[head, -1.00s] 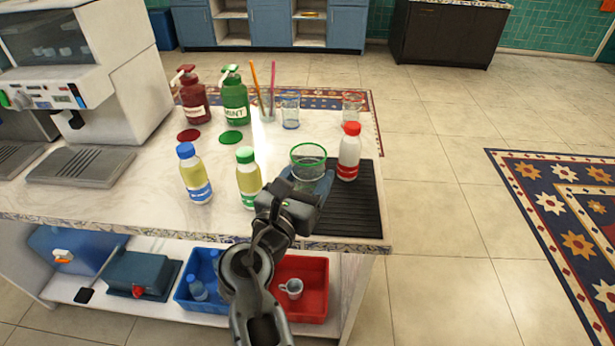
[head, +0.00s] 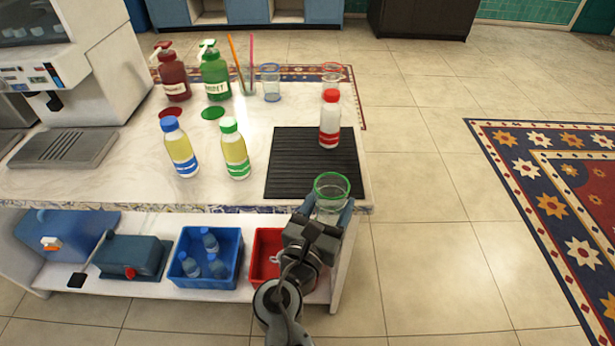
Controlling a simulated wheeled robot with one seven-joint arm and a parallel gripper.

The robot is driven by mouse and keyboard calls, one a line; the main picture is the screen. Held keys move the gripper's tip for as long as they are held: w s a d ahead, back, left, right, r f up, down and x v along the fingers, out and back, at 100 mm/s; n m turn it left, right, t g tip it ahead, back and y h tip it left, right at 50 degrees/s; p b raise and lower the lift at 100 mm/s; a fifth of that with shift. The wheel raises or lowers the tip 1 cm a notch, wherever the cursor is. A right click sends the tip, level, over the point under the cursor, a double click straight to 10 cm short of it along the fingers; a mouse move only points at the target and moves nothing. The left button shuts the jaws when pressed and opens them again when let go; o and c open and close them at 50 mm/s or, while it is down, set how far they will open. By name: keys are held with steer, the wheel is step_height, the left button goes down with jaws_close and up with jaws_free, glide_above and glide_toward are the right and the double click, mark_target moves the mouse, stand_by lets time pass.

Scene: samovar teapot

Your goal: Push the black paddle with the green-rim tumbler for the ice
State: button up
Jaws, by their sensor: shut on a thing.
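The clear tumbler with the green rim (head: 331,187) is upright between the blue fingers of my gripper (head: 331,208). My gripper is shut on it and hides part of its lower body. The tumbler is at the counter's front edge, in front of the black ribbed mat. The black paddle (head: 55,101) is on the front of the white machine (head: 90,75) at the far left, above a grey drip tray (head: 64,148). My gripper is far to the right of the paddle, with bottles between them.
A red-capped bottle (head: 330,120) stands on the black mat (head: 290,165). Blue-capped (head: 180,150) and green-capped (head: 234,152) bottles stand mid-counter. Red (head: 173,78) and green (head: 215,78) pump bottles and two blue- and red-rimmed glasses are behind. Bins sit on the shelf below.

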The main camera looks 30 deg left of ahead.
steer(key=s+d+f+h, duration=0.1)
steer(key=d+f, duration=0.3)
steer(key=d, duration=0.9)
steer(key=s+d+f+m, duration=0.1)
steer(key=d+f, duration=0.4)
steer(key=d, duration=0.8)
steer(key=d+f+h, duration=0.1)
steer(key=d+f, duration=0.3)
steer(key=d, duration=0.9)
steer(key=shift+s+d+f+m+h, duration=0.15)
steer(key=shift+s+m+h, duration=0.15)
steer(key=shift+s, duration=0.1)
